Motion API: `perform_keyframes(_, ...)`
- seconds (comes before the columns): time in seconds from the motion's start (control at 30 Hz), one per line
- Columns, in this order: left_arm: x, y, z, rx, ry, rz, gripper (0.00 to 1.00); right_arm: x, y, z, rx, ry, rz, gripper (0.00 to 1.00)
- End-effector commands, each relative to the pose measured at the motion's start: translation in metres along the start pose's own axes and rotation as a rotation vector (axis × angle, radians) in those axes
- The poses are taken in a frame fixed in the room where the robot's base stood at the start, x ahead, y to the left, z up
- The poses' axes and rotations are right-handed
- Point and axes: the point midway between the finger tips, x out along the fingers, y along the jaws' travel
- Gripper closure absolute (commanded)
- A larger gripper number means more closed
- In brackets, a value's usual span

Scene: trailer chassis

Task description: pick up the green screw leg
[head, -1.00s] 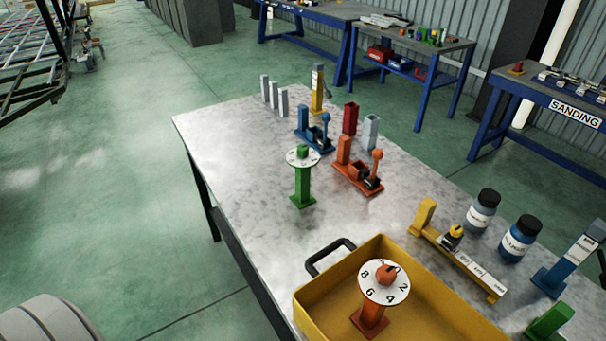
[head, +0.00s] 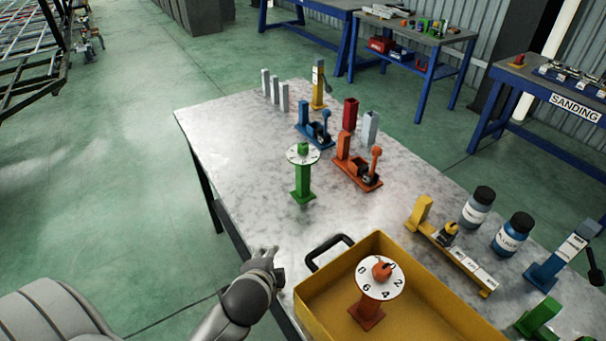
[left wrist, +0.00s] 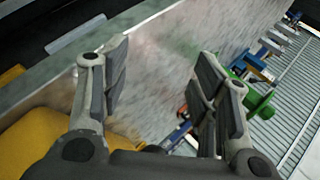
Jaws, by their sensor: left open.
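The green screw leg (head: 302,178) stands upright on the grey table, with a green square base and a white numbered disc near its top. In the left wrist view the green leg (left wrist: 257,97) shows at the right, partly hidden behind a finger. My left gripper (head: 264,252) is at the table's near left edge, in front of the green leg and apart from it. In the left wrist view its two fingers (left wrist: 160,80) are spread, with nothing between them but the table top. My right gripper is not in view.
A yellow tray (head: 312,308) with a black handle (head: 328,250) holds an orange screw leg (head: 370,305), right of my left gripper. Blue (head: 316,134) and orange (head: 357,172) fixtures stand behind the green leg. The table top left of the leg is clear.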

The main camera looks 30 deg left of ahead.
Motion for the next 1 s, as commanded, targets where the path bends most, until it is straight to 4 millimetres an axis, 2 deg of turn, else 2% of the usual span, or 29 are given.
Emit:
perform_keyframes(0.1, 0.020, -0.044, -0.010, 0.284, -0.010, -0.161, 0.44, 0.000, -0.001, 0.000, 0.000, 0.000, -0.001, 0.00)
perform_keyframes(0.3, 0.040, -0.124, -0.036, 0.866, -0.117, -0.450, 0.44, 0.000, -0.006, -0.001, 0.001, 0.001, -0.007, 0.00)
perform_keyframes(0.4, 0.044, -0.158, -0.051, 1.145, -0.206, -0.572, 0.44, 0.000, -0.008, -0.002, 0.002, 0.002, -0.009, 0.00)
perform_keyframes(0.5, 0.045, -0.182, -0.065, 1.381, -0.298, -0.664, 0.44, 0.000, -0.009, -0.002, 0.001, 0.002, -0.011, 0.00)
perform_keyframes(0.7, 0.046, -0.208, -0.083, 1.666, -0.432, -0.762, 0.44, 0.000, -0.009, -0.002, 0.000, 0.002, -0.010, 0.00)
perform_keyframes(0.83, 0.050, -0.218, -0.089, 1.722, -0.463, -0.780, 0.44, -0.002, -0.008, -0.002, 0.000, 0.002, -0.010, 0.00)
perform_keyframes(1.0, 0.066, -0.235, -0.096, 1.725, -0.463, -0.781, 0.44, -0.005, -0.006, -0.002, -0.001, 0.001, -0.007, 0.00)
